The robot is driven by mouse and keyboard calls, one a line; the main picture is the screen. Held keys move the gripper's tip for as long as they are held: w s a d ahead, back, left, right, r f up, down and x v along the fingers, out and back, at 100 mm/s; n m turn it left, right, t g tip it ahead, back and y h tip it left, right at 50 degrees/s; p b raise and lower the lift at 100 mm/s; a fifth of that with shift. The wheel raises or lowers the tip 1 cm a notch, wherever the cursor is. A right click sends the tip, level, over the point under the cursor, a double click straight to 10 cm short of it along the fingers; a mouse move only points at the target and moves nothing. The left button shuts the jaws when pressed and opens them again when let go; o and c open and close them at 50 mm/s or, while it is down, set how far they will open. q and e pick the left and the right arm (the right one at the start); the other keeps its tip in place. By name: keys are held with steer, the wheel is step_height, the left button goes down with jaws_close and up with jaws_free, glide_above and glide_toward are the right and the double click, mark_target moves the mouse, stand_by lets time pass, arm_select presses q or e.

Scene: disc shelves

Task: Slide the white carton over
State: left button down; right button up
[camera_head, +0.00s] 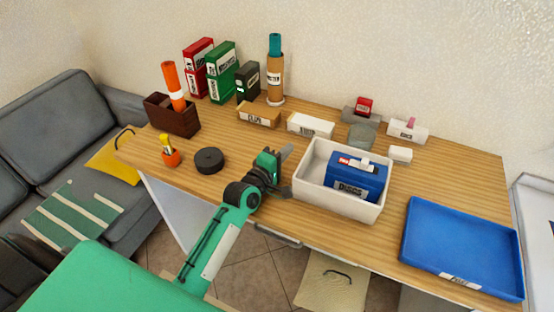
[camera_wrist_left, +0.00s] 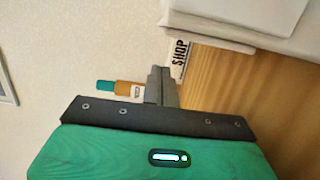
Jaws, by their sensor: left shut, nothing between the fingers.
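A white carton (camera_head: 310,125) with a dark printed label lies on the wooden desk, behind and left of the white bin. It also shows in the left wrist view (camera_wrist_left: 180,58), partly covered by my fingers and the bin. My left gripper (camera_head: 287,152) is shut and empty, in front of the carton and just left of the bin. In the left wrist view the shut fingers (camera_wrist_left: 163,84) point toward the carton; I cannot tell if they touch it. My right gripper is not in view.
The white bin (camera_head: 307,174) holding a blue box (camera_head: 357,180) stands close to the right of my left gripper. A tan box (camera_head: 258,113) sits left of the carton. A black disc (camera_head: 209,160) lies at left. A blue tray (camera_head: 462,241) is at right.

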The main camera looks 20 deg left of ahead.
arm_select(q)
steer(key=shift+x, duration=0.85)
steer(key=d, duration=0.1)
steer(key=s+d+p, duration=0.1)
steer(key=shift+s+d, duration=0.3)
steer(key=shift+d, duration=0.1)
steer(key=shift+s+d, duration=0.2)
steer(key=shift+d, duration=0.1)
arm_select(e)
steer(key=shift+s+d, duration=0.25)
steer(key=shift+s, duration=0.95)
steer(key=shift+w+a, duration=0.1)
